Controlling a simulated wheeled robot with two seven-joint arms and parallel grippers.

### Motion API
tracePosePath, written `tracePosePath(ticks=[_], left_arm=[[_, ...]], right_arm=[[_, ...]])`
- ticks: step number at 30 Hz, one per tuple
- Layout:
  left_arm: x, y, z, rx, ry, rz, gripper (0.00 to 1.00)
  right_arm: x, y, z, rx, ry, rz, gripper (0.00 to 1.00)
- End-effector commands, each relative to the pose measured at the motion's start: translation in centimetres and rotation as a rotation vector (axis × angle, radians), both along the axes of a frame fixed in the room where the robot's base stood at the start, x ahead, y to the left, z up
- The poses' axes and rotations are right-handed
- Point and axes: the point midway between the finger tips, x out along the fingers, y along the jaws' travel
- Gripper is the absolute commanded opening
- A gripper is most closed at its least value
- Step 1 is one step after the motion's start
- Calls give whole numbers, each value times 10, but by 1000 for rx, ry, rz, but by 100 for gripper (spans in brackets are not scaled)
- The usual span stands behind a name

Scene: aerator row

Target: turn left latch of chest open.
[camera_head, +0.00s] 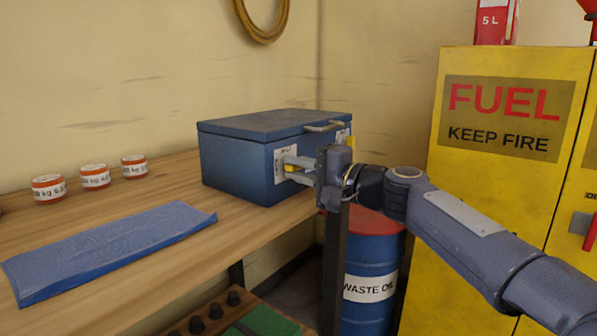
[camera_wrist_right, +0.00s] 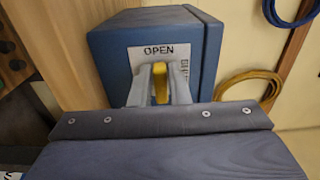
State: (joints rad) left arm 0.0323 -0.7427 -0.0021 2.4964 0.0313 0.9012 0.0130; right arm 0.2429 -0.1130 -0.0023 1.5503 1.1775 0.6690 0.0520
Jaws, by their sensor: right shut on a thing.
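The blue chest (camera_head: 240,160) stands closed on the wooden workbench, with a grey handle (camera_head: 323,127) on its front. Its left latch (camera_wrist_right: 160,84) is a yellow piece on a white plate marked OPEN (camera_wrist_right: 158,52). My right gripper (camera_head: 290,170) reaches the chest front from the right and is shut on the yellow latch. In the right wrist view its two fingers (camera_wrist_right: 160,85) stand on either side of the latch. The latch's exact angle is hard to tell. My left gripper is not in view.
Several small orange-and-white tins (camera_head: 95,177) and a folded blue cloth (camera_head: 110,250) lie on the workbench (camera_head: 250,235) left of the chest. A blue waste oil drum (camera_head: 370,270) and a yellow fuel cabinet (camera_head: 505,190) stand to the right.

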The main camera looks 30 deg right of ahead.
Motion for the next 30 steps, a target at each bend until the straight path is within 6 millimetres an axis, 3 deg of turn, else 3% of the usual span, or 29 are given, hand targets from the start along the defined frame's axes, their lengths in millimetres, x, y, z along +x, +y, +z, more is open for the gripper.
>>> tracePosePath(ticks=[6,7,11,20,30], left_arm=[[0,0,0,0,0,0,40],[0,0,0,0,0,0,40],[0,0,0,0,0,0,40],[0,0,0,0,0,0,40],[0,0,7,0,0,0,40]], right_arm=[[0,0,-1,0,2,0,0],[0,0,-1,0,2,0,20],[0,0,-1,1,1,0,35],[-3,-1,0,1,0,-1,35],[-51,-22,1,1,0,-3,35]])
